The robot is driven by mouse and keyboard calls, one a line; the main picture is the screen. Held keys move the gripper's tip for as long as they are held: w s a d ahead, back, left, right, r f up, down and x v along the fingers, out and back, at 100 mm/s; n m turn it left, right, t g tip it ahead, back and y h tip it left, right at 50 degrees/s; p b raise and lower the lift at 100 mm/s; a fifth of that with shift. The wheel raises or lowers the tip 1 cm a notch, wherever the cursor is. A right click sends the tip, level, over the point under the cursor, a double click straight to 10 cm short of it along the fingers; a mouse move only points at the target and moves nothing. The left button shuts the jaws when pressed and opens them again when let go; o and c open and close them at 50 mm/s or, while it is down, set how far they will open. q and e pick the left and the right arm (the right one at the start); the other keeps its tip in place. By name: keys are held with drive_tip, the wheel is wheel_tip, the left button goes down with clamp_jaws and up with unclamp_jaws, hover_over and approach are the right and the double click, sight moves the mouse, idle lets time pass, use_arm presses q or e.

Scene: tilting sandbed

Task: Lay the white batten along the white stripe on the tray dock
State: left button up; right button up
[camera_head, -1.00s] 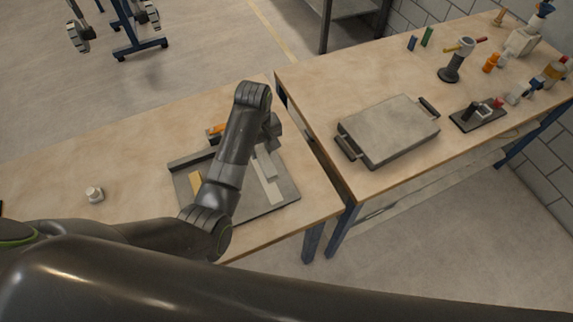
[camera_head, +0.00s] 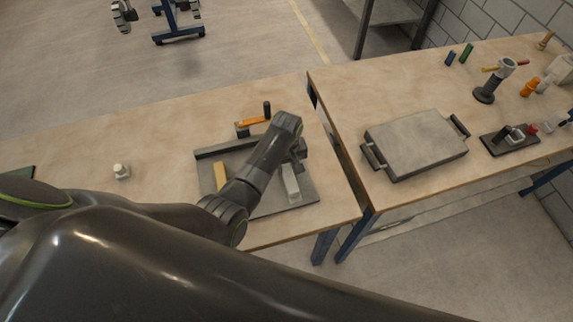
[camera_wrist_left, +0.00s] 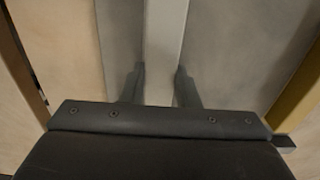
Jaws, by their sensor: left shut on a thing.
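The white batten (camera_head: 291,182) is a pale bar lying lengthwise over the right part of the dark grey tray dock (camera_head: 254,205). My left gripper (camera_head: 296,160) is over its far part. In the left wrist view the batten (camera_wrist_left: 165,35) runs between the two fingers of my left gripper (camera_wrist_left: 160,88), which are shut on it. I cannot make out the white stripe apart from the batten, which seems to cover it. Whether the batten touches the dock, I cannot tell. My right gripper is not in view.
A yellow bar (camera_head: 221,176) lies on the dock's left part. An orange-handled thing (camera_head: 252,122) stands behind the dock, and a small white item (camera_head: 121,171) left of it. A grey lidded tray (camera_head: 415,144) sits on the right table across a gap.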

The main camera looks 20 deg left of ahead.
sight(286, 168)
use_arm(q)
drive_tip(key=shift+f, duration=0.1)
drive_tip(key=o, duration=1.1)
drive_tip(key=shift+r, duration=0.2)
wheel_tip(286, 168, up, 12)
drive_tip(key=shift+f+b, duration=0.1)
drive_tip(key=shift+b, duration=0.25)
